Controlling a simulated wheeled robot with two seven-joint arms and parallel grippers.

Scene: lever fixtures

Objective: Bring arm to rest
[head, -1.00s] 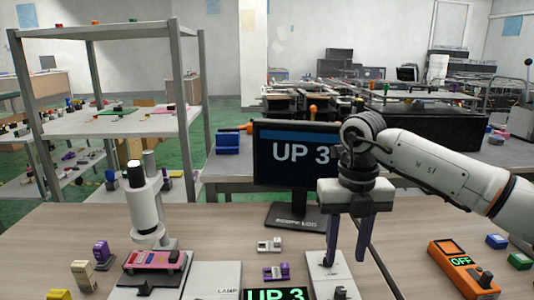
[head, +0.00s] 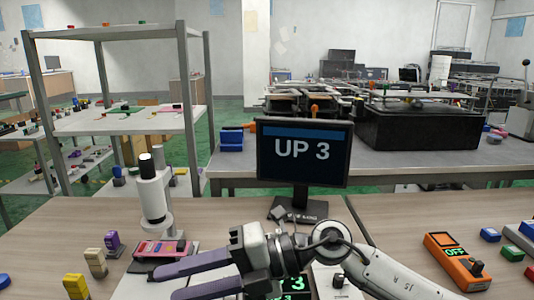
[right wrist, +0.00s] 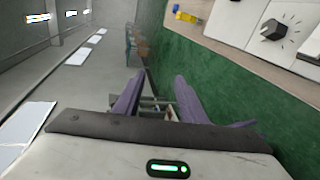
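My right arm comes in from the right, low over the table's front. Its gripper (head: 165,283) points left with two purple fingers apart and nothing between them. In the right wrist view the same fingers (right wrist: 158,78) are spread, with green floor and a wall beyond. A dark monitor (head: 303,150) reads "UP 3". A small display (head: 292,284) with green text is partly hidden behind my gripper. A white lever fixture (head: 326,279) is partly covered by my arm. My left gripper is not in view.
A white microscope-like device (head: 153,195) stands at the left with a pink plate (head: 160,248) by its base. An orange meter (head: 455,262) reading "OFF" lies at the right. A white panel with a dark knob (right wrist: 271,29) shows in the wrist view.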

